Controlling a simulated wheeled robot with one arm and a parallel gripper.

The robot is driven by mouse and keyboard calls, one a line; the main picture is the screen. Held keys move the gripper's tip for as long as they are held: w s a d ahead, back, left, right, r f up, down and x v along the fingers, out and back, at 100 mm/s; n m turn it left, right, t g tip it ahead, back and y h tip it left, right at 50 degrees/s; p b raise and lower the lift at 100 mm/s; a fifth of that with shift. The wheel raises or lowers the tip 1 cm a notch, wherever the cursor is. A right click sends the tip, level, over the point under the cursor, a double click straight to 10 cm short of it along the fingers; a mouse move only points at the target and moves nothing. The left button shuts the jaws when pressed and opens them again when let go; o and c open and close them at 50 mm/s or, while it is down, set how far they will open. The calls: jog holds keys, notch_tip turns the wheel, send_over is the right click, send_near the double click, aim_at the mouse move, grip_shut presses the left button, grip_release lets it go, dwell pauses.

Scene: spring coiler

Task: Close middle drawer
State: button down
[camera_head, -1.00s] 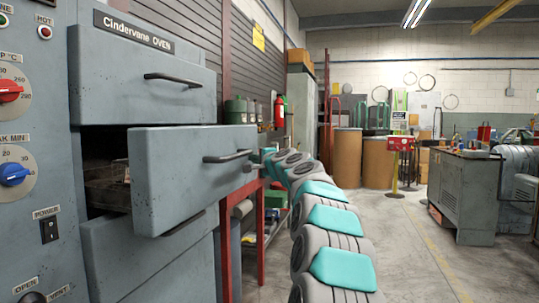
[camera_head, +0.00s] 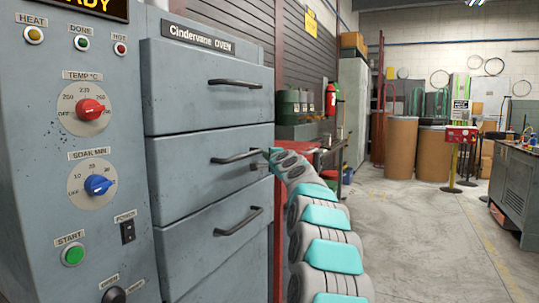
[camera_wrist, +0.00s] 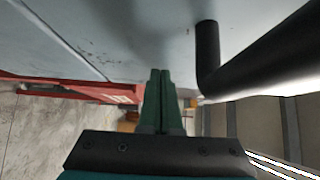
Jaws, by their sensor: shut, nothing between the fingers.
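The middle drawer (camera_head: 205,170) of the blue-grey Cindervane oven sits flush in line with the drawers above and below it. No gap shows around its front. Its dark bar handle (camera_head: 238,157) is at the right part of the front. My gripper (camera_head: 272,153) is at the drawer's right edge, just beyond the handle. In the wrist view my two green fingers (camera_wrist: 161,75) are together and empty, pointing at the grey drawer face (camera_wrist: 120,30). The black handle (camera_wrist: 208,60) is to their right, apart from them. Whether the fingertips touch the face, I cannot tell.
The top drawer (camera_head: 190,85) and bottom drawer (camera_head: 225,250) are also flush. The oven's control panel (camera_head: 75,150) stands at the left. A red stand (camera_head: 328,157) is behind my arm. Open floor (camera_head: 420,240) lies to the right.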

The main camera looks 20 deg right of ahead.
jog(key=shift+w+a+f, duration=0.1)
jog(key=shift+a+f, duration=0.05)
jog(key=shift+a, duration=0.2)
jog(key=s+d+b, duration=0.2)
jog(key=s+b, duration=0.2)
jog(key=s, duration=0.9)
jog(key=shift+d, duration=0.25)
